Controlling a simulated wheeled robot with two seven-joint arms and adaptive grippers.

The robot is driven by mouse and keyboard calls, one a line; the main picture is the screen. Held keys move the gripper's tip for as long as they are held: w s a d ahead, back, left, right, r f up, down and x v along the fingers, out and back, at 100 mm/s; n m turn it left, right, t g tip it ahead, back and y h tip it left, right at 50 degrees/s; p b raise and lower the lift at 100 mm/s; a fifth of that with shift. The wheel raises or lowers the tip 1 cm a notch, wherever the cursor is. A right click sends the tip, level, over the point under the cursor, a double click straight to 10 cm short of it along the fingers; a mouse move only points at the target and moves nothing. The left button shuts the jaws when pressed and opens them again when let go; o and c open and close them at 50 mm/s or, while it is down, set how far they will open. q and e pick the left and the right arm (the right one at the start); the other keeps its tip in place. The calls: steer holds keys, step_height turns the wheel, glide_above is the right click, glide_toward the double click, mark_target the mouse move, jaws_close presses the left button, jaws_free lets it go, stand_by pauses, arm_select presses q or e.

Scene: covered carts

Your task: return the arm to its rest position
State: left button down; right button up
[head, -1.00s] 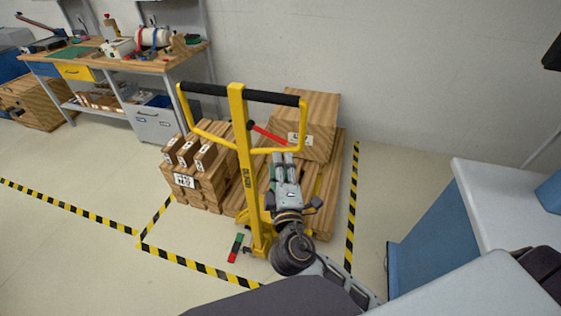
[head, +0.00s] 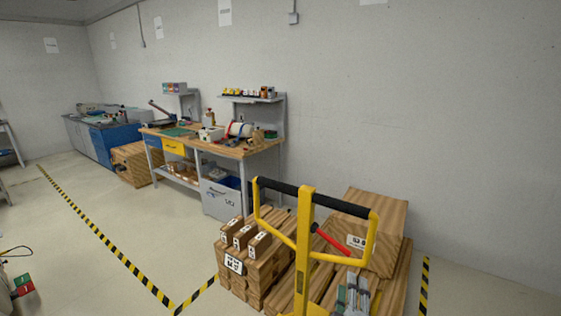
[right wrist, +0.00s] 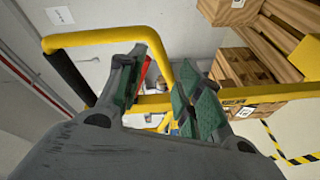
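My right gripper (head: 353,285) shows at the bottom of the head view, just right of the yellow post of a pallet jack (head: 304,240) and below its red lever (head: 330,240). In the right wrist view its two green-padded fingers (right wrist: 160,98) stand apart with nothing held between them. The yellow handle frame (right wrist: 105,40) passes beyond the fingers, and part of the red lever (right wrist: 143,77) shows behind the left finger. I cannot tell whether the gripper touches the frame. Most of my right arm is out of the head view, and my left gripper is not in view.
Stacked wooden blocks (head: 262,270) and a wooden crate (head: 370,225) stand around the jack. A workbench (head: 200,147) with tools is against the wall. Black-yellow floor tape (head: 115,250) runs along the open floor at left.

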steer(key=s+d+f+m+g+y, duration=0.1)
steer(key=s+d+f+m+g, duration=0.3)
steer(key=f, duration=0.4)
steer(key=s+d+f+m+g+y, duration=0.1)
steer(key=s+d+f+m+g, duration=0.15)
steer(key=s+f+g, duration=0.45)
steer(key=s+a+f+m+g+y, duration=0.2)
steer(key=s+f+y, duration=0.1)
steer(key=s+f, duration=0.1)
step_height(320, 180, down, 32)
steer(key=s+g, duration=0.1)
steer(key=s, duration=0.1)
steer(key=s+d+f, duration=0.2)
steer(key=s+f, duration=0.8)
steer(key=s, duration=0.1)
steer(key=s+d+f+g, duration=0.1)
steer(key=s+d+f, duration=0.2)
steer(key=s+f, duration=0.8)
steer(key=shift+s+g, duration=0.3)
